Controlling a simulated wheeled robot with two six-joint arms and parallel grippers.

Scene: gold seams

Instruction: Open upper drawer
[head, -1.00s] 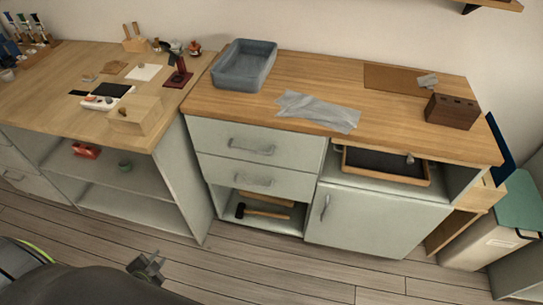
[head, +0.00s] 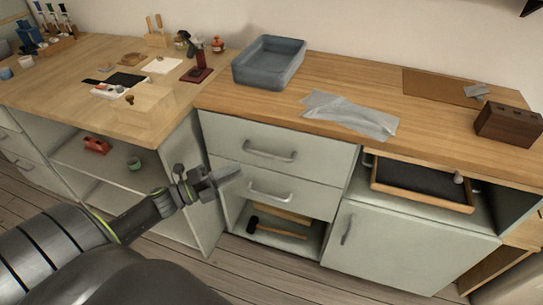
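The upper drawer (head: 284,138) is a pale grey-green front with a curved metal handle (head: 269,152), just under the wooden top. It looks shut. The lower drawer (head: 250,180) sits directly below with a similar handle (head: 270,191) and also looks shut. My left gripper (head: 222,178) is in front of the lower drawer's left part, left of both handles and lower than the upper one. It touches neither handle as far as I can see. Its fingers are seen side-on, so their gap cannot be told. My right gripper is not in view.
An open shelf with a hammer (head: 276,229) lies below the drawers. A cabinet door (head: 390,240) and a tray (head: 421,184) are to the right. A grey-blue bin (head: 269,63) and a crumpled grey sheet (head: 350,115) lie on the worktop (head: 424,122).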

